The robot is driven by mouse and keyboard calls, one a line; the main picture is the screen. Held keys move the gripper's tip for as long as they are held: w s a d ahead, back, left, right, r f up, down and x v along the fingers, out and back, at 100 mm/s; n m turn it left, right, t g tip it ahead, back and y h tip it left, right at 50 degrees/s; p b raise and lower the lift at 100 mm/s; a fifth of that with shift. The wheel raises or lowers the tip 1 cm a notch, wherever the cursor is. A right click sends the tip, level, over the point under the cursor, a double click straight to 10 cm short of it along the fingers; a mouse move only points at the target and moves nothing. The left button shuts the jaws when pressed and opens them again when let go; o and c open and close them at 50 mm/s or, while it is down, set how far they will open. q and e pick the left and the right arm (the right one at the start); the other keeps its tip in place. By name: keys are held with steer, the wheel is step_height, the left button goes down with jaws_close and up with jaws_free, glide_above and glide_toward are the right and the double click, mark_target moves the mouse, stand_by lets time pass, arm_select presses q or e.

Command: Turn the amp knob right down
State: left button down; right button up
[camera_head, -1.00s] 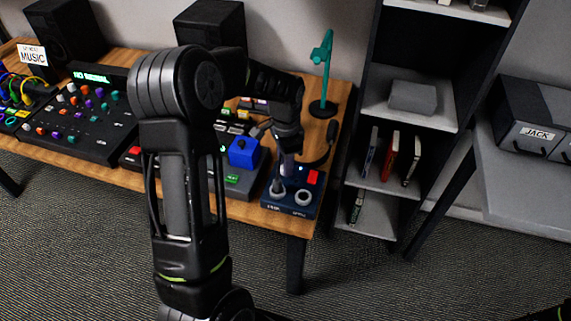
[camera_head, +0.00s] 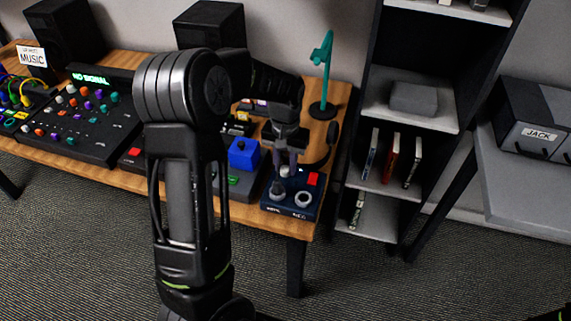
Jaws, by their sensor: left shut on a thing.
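A dark blue box (camera_head: 291,209) sits at the right front corner of the wooden desk. My left gripper (camera_head: 285,170) points down over the back left part of this box. Its fingers are shut on a small pale knob (camera_head: 284,171) there, partly hidden by the fingers. The box's lettering is too small to read. My right gripper is not in view.
A blue block (camera_head: 243,154) stands just left of the gripper. A teal lamp (camera_head: 323,75) stands behind on the desk. A mixer (camera_head: 75,120) with many knobs lies left, its screen reading NO SIGNAL. A bookshelf (camera_head: 405,185) stands right of the desk.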

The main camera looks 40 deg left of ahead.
mark_target(285, 168)
arm_select(q)
steer(key=shift+n, duration=0.4)
steer(key=c, duration=1.1)
jaws_free()
steer(key=shift+c, duration=0.2)
step_height(285, 168, up, 8)
steer(key=shift+f, duration=0.1)
